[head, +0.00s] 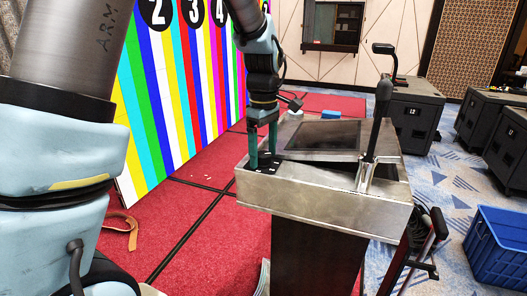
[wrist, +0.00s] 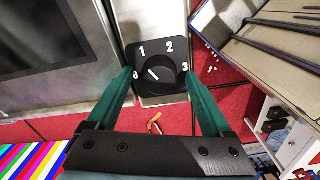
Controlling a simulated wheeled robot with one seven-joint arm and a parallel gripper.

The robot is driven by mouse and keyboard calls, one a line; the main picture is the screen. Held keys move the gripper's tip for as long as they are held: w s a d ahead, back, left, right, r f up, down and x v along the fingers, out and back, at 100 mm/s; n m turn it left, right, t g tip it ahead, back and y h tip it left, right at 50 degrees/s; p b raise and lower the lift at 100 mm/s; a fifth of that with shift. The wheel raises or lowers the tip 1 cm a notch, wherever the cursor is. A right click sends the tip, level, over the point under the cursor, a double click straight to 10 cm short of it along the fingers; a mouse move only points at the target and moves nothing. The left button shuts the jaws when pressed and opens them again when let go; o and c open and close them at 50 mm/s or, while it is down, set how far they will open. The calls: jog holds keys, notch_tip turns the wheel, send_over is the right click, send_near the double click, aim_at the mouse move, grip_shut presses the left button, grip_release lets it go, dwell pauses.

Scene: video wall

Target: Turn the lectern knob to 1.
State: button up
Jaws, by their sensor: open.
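The lectern (head: 300,190) has a grey metal top with a dark sloped screen. Its black knob plate (wrist: 176,86) shows the numbers 1, 2 and 3, and a mark at the left partly hidden by a fingertip. My gripper (head: 263,155) is above the lectern's left corner. In the wrist view its open teal fingers (wrist: 159,75) stand on either side of the knob, with visible gaps; nothing is held.
A microphone (head: 380,110) rises from the lectern's right side. A striped video wall (head: 185,70) stands at the left behind red floor panels. Black cases (head: 412,112) and a blue crate (head: 497,245) are at the right.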

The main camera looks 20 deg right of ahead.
aim_at(263, 154)
jog(key=shift+r, duration=0.1)
notch_tip(263, 154, up, 11)
jog(key=b, duration=0.2)
jog(key=shift+f, duration=0.2)
dwell(0.3)
jog(key=w+a+f+m, duration=0.15)
jog(key=a+f, duration=0.25)
jog(key=a, duration=0.5)
jog(key=w+a+f+m, duration=0.1)
jog(key=a+f+m, duration=0.1)
jog(key=a+f, duration=0.45)
jog(key=s+a+f+m, duration=0.2)
jog(key=s+a, duration=0.1)
jog(key=a, duration=0.4)
jog(key=s+a+f+m+t, duration=0.1)
jog(key=s+a+f+m, duration=0.1)
jog(key=a, duration=0.5)
jog(key=shift+s+a+f+t, duration=0.25)
jog(key=shift+s+f+t, duration=0.1)
jog(key=shift+s, duration=0.3)
